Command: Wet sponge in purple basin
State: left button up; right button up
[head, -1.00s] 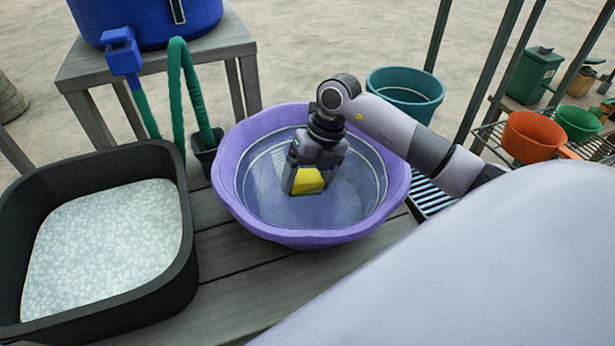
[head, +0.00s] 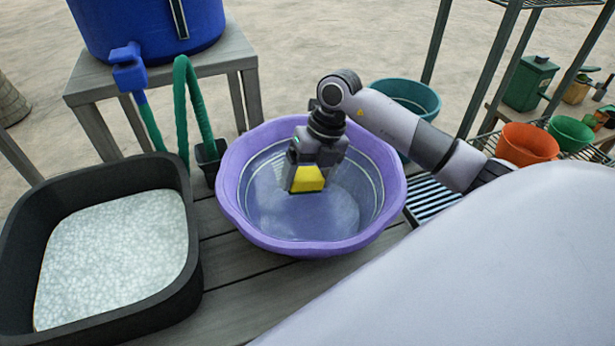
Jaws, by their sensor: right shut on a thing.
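The purple basin (head: 385,215) stands on the grey wooden table, with what looks like water inside. My right gripper (head: 306,183) reaches in from the right, pointing down inside the basin's rim. It is shut on a yellow sponge (head: 309,179), whose lower part shows between and below the fingers. I cannot tell whether the sponge touches the water. My left gripper is not in view.
A black tub (head: 190,250) of whitish, speckled material stands left of the basin. A blue barrel (head: 150,25) with a tap and a green hose (head: 183,100) is behind. A teal bucket (head: 425,95) and an orange pot (head: 527,145) are at the right.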

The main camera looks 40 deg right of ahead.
notch_tip(320, 180, up, 5)
jog(key=shift+f+p, duration=0.15)
jog(key=shift+p, duration=1.1)
jog(key=shift+r, duration=1.25)
